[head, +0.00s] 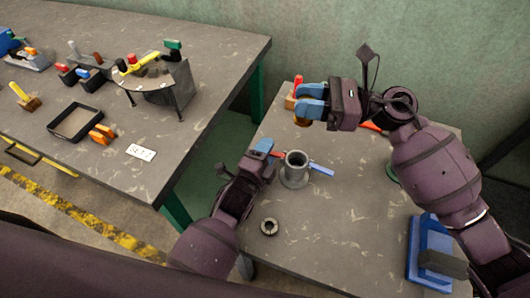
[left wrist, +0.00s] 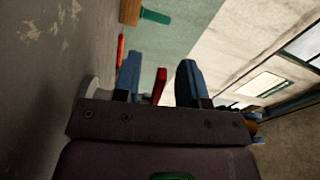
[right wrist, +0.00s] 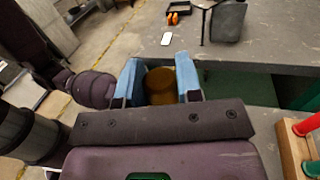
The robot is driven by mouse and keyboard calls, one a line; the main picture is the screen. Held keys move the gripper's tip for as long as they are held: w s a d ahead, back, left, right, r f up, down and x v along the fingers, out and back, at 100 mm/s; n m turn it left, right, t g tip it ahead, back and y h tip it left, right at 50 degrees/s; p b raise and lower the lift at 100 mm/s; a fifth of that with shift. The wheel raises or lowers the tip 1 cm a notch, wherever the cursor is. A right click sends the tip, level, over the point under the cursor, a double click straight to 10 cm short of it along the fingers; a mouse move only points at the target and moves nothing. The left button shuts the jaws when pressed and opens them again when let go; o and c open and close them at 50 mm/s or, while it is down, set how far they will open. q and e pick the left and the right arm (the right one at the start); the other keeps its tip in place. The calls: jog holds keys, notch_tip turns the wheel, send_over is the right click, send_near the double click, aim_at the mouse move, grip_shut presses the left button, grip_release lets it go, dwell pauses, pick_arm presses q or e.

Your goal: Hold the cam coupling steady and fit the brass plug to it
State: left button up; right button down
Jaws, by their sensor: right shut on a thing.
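The grey cam coupling (head: 295,172) stands upright on the near table, its round mouth facing up. A red lever (head: 278,155) sticks out on its left and a blue lever (head: 321,171) on its right. My left gripper (head: 265,147) is at the red lever. In the left wrist view the red lever (left wrist: 160,87) stands between the open blue fingers, with gaps on both sides. My right gripper (head: 309,105) is shut on the brass plug (right wrist: 161,86), behind and above the coupling. The plug's lower end (head: 303,123) shows below the fingers in the head view.
A dark ring (head: 269,228) lies in front of the coupling. A blue stand (head: 428,252) is at the near right. A wooden block with red and green pegs (right wrist: 297,145) stands behind my right gripper. The left table (head: 200,135) holds a tray (head: 76,136) and several parts.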

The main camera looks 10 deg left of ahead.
pick_arm(q)
grip_shut()
pick_arm(e)
send_over(295, 168)
jog(key=w, duration=0.2)
notch_tip(295, 168, down, 8)
jog(key=shift+w+d+f, duration=0.1)
jog(key=shift+w+f, duration=0.1)
jog(key=shift+f, duration=0.95)
jog(key=shift+w+f, duration=0.15)
jog(key=shift+f, duration=1)
